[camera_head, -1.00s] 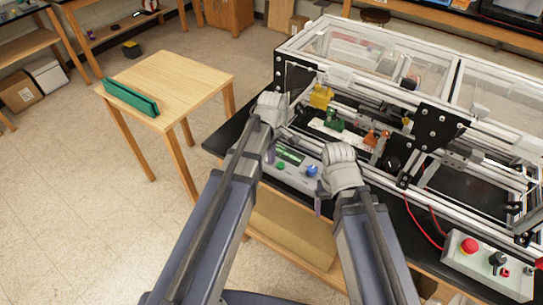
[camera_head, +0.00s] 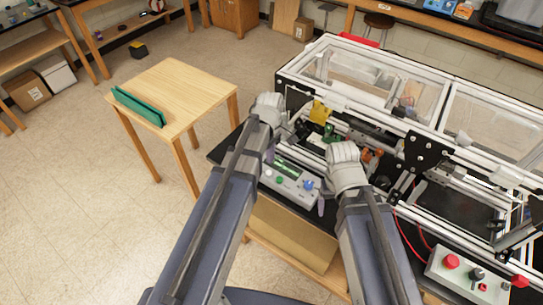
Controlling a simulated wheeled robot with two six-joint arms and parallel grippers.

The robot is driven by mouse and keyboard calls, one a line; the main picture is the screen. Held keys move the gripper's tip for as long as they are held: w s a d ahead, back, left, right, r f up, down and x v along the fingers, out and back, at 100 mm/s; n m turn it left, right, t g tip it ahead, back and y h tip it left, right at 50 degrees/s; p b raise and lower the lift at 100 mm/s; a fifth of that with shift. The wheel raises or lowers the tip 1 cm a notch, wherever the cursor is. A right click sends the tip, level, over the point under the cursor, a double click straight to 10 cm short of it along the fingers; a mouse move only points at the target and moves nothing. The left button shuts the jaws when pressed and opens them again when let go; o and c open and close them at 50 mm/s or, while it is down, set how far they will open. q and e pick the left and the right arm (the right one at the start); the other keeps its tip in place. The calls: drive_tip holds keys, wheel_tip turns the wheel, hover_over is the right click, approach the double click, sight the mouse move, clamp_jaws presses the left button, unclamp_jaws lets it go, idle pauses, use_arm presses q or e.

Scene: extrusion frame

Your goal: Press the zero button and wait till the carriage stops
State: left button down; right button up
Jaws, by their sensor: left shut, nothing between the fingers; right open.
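A grey control box (camera_head: 296,192) with a small dark display (camera_head: 287,168) sits at the front left of the extrusion frame (camera_head: 345,100). On its face are a green button (camera_head: 279,180) and a blue knob (camera_head: 309,185). No label is readable, so I cannot tell which is the zero button. My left gripper (camera_head: 270,153) is shut and empty at the box's far left end, above it or beside it. My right gripper (camera_head: 322,206) is open at the box's right end, near the blue knob. I cannot tell whether either touches it. A yellow block (camera_head: 320,112), a green part (camera_head: 331,131) and orange parts (camera_head: 370,155) sit inside the frame; which is the carriage is unclear.
A second box with a red button (camera_head: 452,262) stands at the front right, with red cables (camera_head: 410,240) nearby. A small wooden table (camera_head: 185,90) holding a green holder (camera_head: 139,107) stands to the left.

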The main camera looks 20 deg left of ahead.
use_arm(q)
wheel_tip(320, 180, up, 5)
drive_tip(key=p, duration=0.4)
drive_tip(key=shift+r, duration=0.15)
use_arm(e)
wheel_tip(320, 180, up, 5)
drive_tip(key=shift+d+r, duration=0.1)
use_arm(q)
drive_tip(key=shift+d, duration=0.1)
drive_tip(key=s+d+f+m+y+b, duration=0.1)
drive_tip(key=s+d+f+m+b, duration=0.9)
drive_tip(key=s+m, duration=0.4)
drive_tip(key=shift+d+f+m+b, duration=0.2)
drive_tip(key=shift+f+m+b, duration=0.7)
drive_tip(key=shift+m, duration=1)
use_arm(e)
wheel_tip(320, 180, down, 12)
drive_tip(key=shift+r, duration=0.1)
idle(1.1)
